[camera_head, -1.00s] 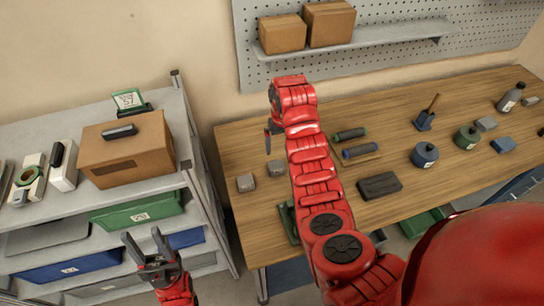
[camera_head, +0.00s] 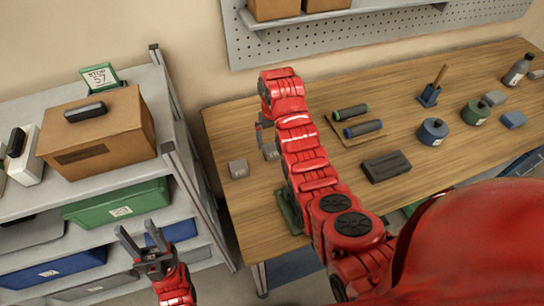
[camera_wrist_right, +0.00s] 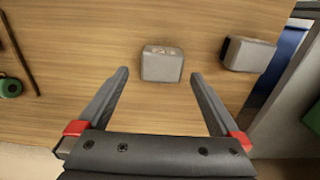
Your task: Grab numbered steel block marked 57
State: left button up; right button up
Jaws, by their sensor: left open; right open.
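Two small grey steel blocks lie on the left part of the wooden table: a left one (camera_head: 238,168) and a right one (camera_head: 270,151). In the right wrist view, one block (camera_wrist_right: 162,64) sits just beyond and between my fingertips, and the other block (camera_wrist_right: 248,54) is to the right near the table edge. Marks on their faces are too blurred to read as numbers. My right gripper (camera_wrist_right: 160,75) is open and empty; in the head view it (camera_head: 263,135) is partly hidden, beside the right block. My left gripper (camera_head: 140,232) is open and empty in front of the shelf.
The shelf unit at left holds a cardboard box (camera_head: 98,137), a green bin (camera_head: 118,204) and a small green-framed sign (camera_head: 99,76). On the table are rollers (camera_head: 362,129), a dark block (camera_head: 386,166) and reels (camera_head: 433,131). Bare wood surrounds the two blocks.

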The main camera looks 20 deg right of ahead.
aim_at(272, 147)
jog(key=shift+s+f+p, duration=0.1)
jog(key=shift+f+p, duration=0.1)
jog(key=shift+p, duration=0.25)
notch_tip(272, 147, down, 4)
jog(key=p, duration=0.2)
jog(key=shift+a+r+p, duration=0.15)
jog(key=shift+p, duration=0.2)
jog(key=shift+f, duration=0.65)
grip_shut()
